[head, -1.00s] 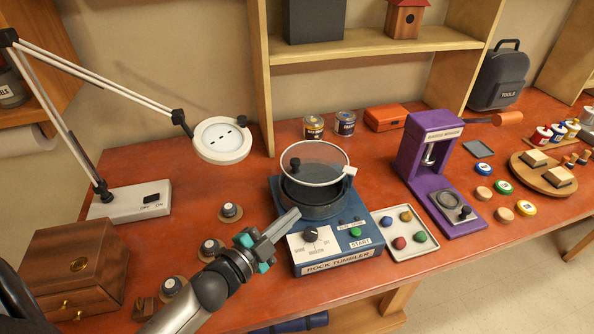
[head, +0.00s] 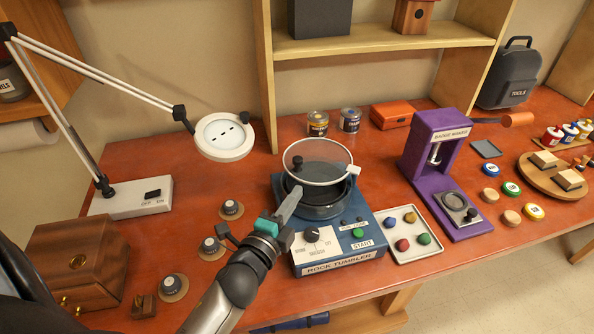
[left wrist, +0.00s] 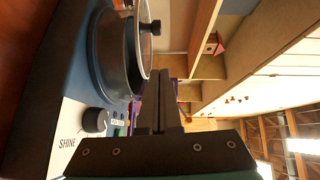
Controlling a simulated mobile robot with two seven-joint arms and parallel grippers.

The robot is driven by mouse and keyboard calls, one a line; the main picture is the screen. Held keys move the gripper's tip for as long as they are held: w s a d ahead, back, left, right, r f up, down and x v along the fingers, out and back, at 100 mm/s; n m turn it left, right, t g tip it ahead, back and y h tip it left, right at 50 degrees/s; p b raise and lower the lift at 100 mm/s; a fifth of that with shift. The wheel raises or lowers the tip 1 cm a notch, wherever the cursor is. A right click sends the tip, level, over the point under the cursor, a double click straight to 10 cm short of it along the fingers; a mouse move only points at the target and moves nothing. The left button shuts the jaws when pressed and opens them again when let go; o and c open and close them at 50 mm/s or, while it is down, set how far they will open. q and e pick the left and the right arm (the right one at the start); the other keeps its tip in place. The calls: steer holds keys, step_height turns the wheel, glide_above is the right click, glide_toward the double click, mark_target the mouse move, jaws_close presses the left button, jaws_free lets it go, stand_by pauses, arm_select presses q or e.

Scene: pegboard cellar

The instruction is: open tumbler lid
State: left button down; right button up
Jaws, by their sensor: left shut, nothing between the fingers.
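The rock tumbler (head: 340,262) is a blue box with a dark knob, a green start button and a dark round drum (head: 316,207) on top. Its clear lid (head: 318,160), with a pale rim and a small dark knob at the left, is tilted up above the drum. In the left wrist view the lid (left wrist: 144,50) is seen edge-on beside the drum (left wrist: 112,55). My left gripper (head: 290,203) is shut and empty, its fingertips at the left front of the drum, near the lid knob. Whether they touch it I cannot tell. My right gripper is not in view.
A purple badge maker (head: 431,160) and a white tray (head: 416,252) of coloured stones stand right of the tumbler. A magnifier lamp (head: 224,137) hangs at the left. A wooden box (head: 75,262) and several small round pieces are on the left of the red bench.

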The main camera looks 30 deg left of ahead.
mark_target(297, 172)
arm_select(q)
steer(key=w, duration=0.5)
steer(key=shift+w+a+f, duration=0.1)
steer(key=shift+w+a, duration=0.05)
steer(key=shift+w+a+f, duration=0.15)
steer(key=shift+w+a, duration=0.55)
steer(key=shift+a, duration=0.25)
steer(key=shift+w+a, duration=0.45)
steer(key=shift+a, duration=0.05)
